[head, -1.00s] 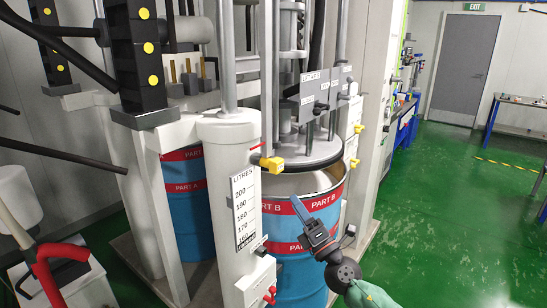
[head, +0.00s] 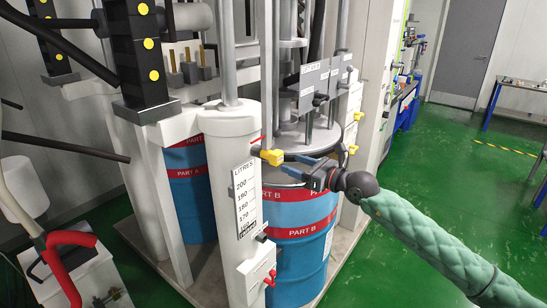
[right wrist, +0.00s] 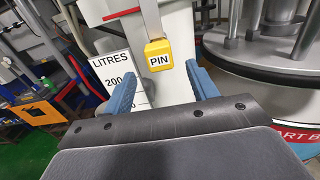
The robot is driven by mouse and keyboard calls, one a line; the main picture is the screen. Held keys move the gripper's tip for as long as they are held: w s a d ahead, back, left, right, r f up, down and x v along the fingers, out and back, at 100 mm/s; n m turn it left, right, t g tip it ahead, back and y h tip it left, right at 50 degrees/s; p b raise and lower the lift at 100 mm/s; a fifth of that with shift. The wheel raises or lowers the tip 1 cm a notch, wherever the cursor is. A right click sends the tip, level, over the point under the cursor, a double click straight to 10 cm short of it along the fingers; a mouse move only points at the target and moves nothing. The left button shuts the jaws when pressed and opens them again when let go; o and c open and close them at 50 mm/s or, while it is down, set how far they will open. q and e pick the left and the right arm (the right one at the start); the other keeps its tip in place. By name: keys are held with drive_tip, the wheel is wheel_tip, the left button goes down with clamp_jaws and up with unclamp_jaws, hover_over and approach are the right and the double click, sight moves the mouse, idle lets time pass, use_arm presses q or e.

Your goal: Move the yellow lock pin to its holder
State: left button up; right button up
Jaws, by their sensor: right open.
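The yellow lock pin (head: 272,157) sticks out from the white column (head: 229,135) beside the drum. In the right wrist view its yellow block, marked PIN (right wrist: 159,55), is upright at the far end of the gap between my fingers. My right gripper (head: 296,167) is open and empty, its blue fingers pointing at the pin from the right. I cannot tell whether a finger touches the pin. My left gripper is not in view. I cannot make out which part is the holder.
The blue Part B drum (head: 296,240) stands below my right gripper, with a grey lid and rods above it. A litres scale (head: 245,200) and red taps are on the column. Grey label plates (head: 314,82) stand behind. Green floor (head: 450,170) is clear at the right.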

sight(272, 156)
drive_tip(key=shift+w+a+r, duration=0.1)
drive_tip(key=shift+w+a, duration=0.15)
drive_tip(key=shift+a, duration=0.2)
drive_tip(key=x, duration=0.5)
drive_tip(key=shift+w+a+p, duration=0.25)
drive_tip(key=shift+a+p, duration=0.1)
drive_tip(key=shift+p, duration=0.05)
drive_tip(key=shift+x, duration=1)
use_arm(q)
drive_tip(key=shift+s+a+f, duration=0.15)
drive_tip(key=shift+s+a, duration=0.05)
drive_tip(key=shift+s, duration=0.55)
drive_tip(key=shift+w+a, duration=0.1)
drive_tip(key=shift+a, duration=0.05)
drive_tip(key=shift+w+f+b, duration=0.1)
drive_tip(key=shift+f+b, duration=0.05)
drive_tip(key=shift+b, duration=0.15)
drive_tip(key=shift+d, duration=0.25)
